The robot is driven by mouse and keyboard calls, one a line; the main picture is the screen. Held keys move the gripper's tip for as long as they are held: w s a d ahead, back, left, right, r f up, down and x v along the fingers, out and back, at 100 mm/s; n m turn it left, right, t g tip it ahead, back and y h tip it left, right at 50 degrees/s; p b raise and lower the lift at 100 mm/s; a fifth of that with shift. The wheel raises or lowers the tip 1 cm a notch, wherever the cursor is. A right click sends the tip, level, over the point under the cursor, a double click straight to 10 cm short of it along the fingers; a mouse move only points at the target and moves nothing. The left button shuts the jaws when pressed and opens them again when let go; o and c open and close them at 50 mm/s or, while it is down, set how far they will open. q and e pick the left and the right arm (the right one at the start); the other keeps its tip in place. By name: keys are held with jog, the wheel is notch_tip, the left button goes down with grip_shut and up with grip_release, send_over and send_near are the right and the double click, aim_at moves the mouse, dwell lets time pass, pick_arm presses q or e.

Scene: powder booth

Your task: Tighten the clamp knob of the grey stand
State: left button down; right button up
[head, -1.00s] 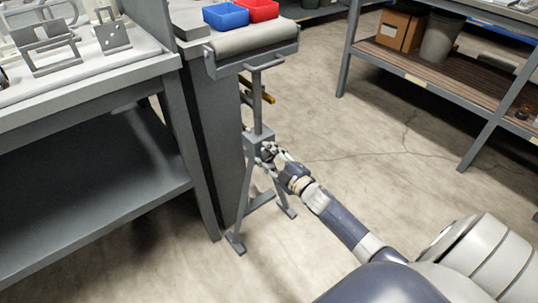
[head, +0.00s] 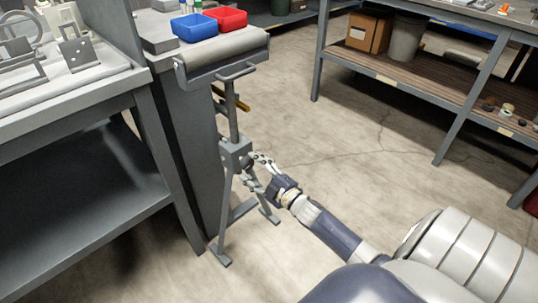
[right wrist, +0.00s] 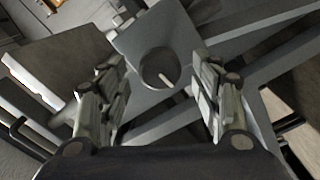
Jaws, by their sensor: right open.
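The grey stand (head: 232,112) stands upright on splayed legs, with a T-shaped top and a square clamp block (head: 236,152). In the right wrist view the clamp knob (right wrist: 154,62) is a round grey disc on the face of the block, with a short pale bar at its lower edge. My right gripper (head: 254,172) is open in front of the block, one finger above the other. In the right wrist view its fingers (right wrist: 157,78) are spread on both sides of the knob, with visible gaps. In the head view the knob is not clear. My left gripper is not in view.
A grey bench (head: 75,118) is close left of the stand. A shelf rack (head: 425,95) stands at the right. The floor between is free.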

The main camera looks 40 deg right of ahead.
jog(key=s, duration=0.9)
jog(key=shift+d, duration=0.35)
